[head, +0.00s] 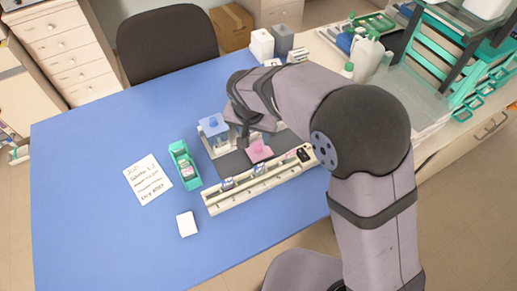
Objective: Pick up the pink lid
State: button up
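The pink lid (259,152) shows in the head view near the middle of the blue table, just behind the long cream rack. It has a small raised part on top. What lies directly under it is hard to make out. My gripper (243,138) points down behind and slightly left of the pink lid. The gripper is dark and small in this view, and my wrist covers part of it. I cannot tell whether its fingers are open or shut, or whether they touch the lid.
A clear jar with a blue lid (214,127) stands left of my gripper. A cream rack (228,205) holding small items lies in front. A green holder (181,152), a handwritten note (148,180) and a white square (187,223) lie left. The table's left side is clear.

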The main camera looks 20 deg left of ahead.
aim_at(258, 146)
jog(key=shift+p+x, duration=1.55)
jog(key=shift+x, duration=1.65)
jog(key=shift+s, duration=0.1)
grip_shut()
